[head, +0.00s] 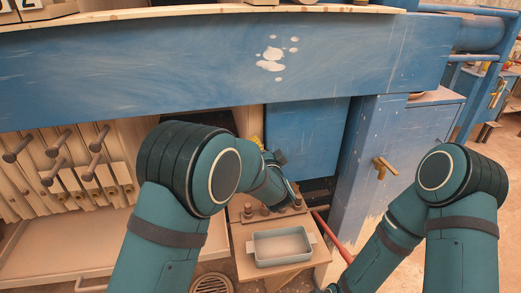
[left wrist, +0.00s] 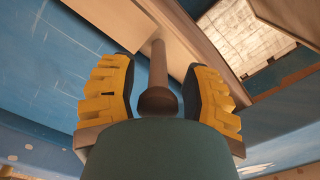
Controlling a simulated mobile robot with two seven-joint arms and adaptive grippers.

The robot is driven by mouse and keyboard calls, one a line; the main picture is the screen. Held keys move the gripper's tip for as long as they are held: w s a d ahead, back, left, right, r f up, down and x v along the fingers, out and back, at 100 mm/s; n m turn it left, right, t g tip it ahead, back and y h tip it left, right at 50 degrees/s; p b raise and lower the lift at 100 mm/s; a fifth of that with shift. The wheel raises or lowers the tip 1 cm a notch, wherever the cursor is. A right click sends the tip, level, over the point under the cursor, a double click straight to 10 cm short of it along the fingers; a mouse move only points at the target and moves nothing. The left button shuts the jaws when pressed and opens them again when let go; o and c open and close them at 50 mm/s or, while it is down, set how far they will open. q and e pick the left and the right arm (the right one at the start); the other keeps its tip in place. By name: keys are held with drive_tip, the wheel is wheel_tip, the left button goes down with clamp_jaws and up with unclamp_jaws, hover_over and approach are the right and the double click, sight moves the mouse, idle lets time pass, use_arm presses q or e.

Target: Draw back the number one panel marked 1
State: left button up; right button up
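Pale filter panels (head: 110,150) stand in a row at the left of the head view, with several dark peg handles (head: 55,143) sticking out. No mark 1 is readable on any panel in view. In the left wrist view, my left gripper (left wrist: 158,95) is open, with one yellow finger on each side of a brown peg handle with a round knob (left wrist: 158,101). Gaps show between the knob and both fingers. The handle runs to a pale panel edge (left wrist: 165,35). In the head view my left arm hides most of that gripper. My right gripper is out of view.
A blue beam (head: 200,65) crosses above the panels. A small table with a pale blue tray (head: 282,246) and dark pegs stands below my left forearm. A blue cabinet with a brass handle (head: 385,167) and a red bar (head: 333,235) are to the right.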

use_arm(q)
drive_tip(key=v, duration=1.2)
drive_tip(key=shift+a+f, duration=0.1)
drive_tip(key=shift+f, duration=0.05)
